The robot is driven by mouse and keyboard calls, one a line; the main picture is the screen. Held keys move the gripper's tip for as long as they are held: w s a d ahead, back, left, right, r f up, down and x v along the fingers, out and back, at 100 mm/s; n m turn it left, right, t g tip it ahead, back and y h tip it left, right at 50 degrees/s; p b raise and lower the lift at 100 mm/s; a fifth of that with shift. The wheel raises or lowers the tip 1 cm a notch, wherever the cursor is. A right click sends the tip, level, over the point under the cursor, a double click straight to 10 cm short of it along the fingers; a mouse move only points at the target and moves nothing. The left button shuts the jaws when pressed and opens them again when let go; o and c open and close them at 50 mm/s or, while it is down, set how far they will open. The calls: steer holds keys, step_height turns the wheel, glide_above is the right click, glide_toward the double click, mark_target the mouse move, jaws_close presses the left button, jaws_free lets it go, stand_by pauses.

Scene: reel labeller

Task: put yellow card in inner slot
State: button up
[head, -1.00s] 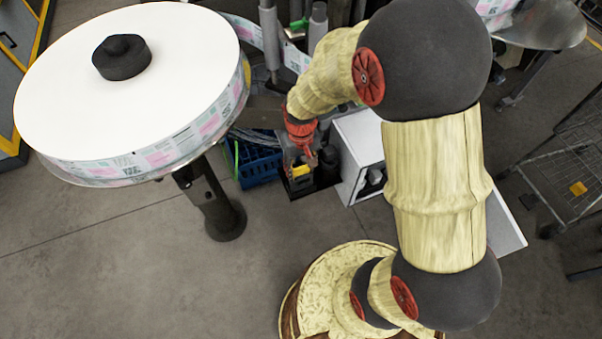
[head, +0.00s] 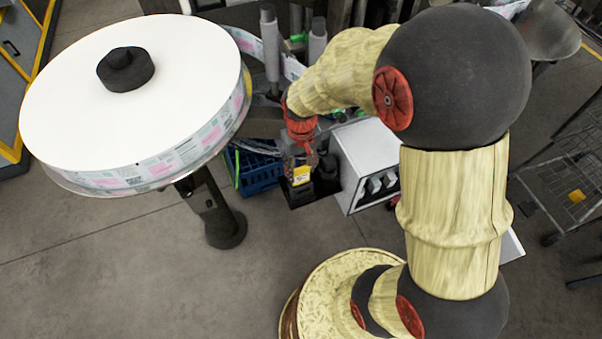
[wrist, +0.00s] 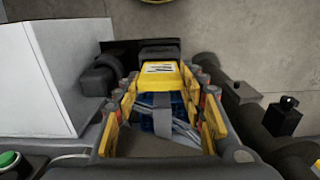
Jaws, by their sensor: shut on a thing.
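The yellow card (wrist: 160,74) is held between the fingertips of my gripper (wrist: 165,88), which is shut on it. Dark marks show on the card's face. In the head view the card (head: 301,175) shows as a small yellow patch just below my red gripper (head: 301,152). A dark holder (wrist: 159,51) lies just beyond the card in the wrist view. In the head view a black part (head: 298,195) lies right under the card. I cannot make out the inner slot or tell whether the card touches the holder.
A white box (head: 377,151) stands close to the right of my gripper in the head view; it also shows at left in the wrist view (wrist: 62,70). A blue crate (head: 258,172) is to the left. A large label reel (head: 130,100) stands further left.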

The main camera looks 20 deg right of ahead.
step_height(320, 180, up, 5)
steer(key=shift+f+p, duration=0.1)
steer(key=shift+p, duration=0.4)
steer(key=shift+r+p, duration=2.65)
steer(key=shift+r, duration=0.75)
steer(key=shift+s+f, duration=0.1)
